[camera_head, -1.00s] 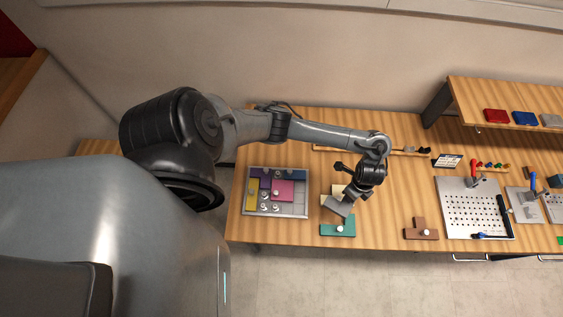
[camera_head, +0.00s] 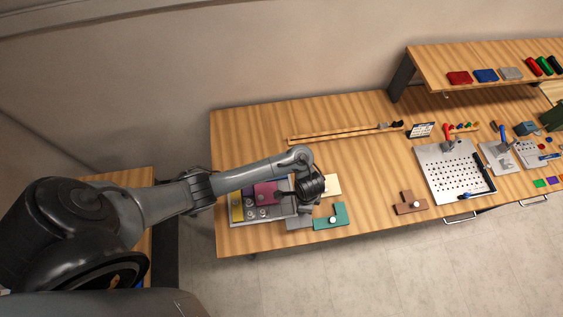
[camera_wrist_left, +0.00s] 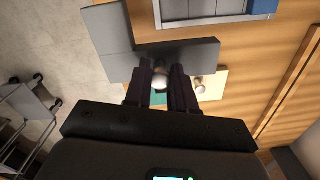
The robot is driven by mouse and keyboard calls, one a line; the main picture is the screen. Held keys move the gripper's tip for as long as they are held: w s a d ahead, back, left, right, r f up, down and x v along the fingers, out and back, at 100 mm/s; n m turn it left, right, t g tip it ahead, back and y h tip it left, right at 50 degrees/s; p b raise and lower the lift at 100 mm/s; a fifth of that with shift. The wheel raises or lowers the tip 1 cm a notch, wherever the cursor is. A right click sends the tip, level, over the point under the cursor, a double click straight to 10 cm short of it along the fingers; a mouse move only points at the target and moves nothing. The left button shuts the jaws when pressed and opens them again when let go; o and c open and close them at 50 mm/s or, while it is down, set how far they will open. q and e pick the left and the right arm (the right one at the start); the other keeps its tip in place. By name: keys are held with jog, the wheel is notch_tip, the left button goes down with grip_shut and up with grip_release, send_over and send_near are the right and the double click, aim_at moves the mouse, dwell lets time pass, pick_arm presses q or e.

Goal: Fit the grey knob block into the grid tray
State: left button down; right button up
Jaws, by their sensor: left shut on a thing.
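The grey knob block (camera_head: 298,223) is held by my left gripper (camera_head: 303,208) at the right edge of the grid tray (camera_head: 274,211). The tray holds yellow, purple and pink pieces. My wrist hides part of its right side. My right gripper is not in view.
A teal knob block (camera_head: 331,216) lies just right of the grey block, with a cream block (camera_head: 332,185) behind it. A brown block (camera_head: 409,203) is farther right. A perforated plate (camera_head: 455,170) lies beyond.

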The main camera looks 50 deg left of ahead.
pick_arm(q)
jog(key=shift+w+a+f+b, duration=0.15)
jog(key=shift+a+f+b, duration=0.8)
jog(key=shift+a+f, duration=1.5)
jog(key=shift+w+a+f+b, duration=0.1)
jog(key=shift+a+f+b, duration=0.8)
jog(key=shift+a+f, duration=1.45)
jog(key=shift+f, duration=0.1)
jog(key=c, duration=0.9)
grip_release()
jog(key=shift+f, duration=0.1)
jog(key=shift+c, duration=0.2)
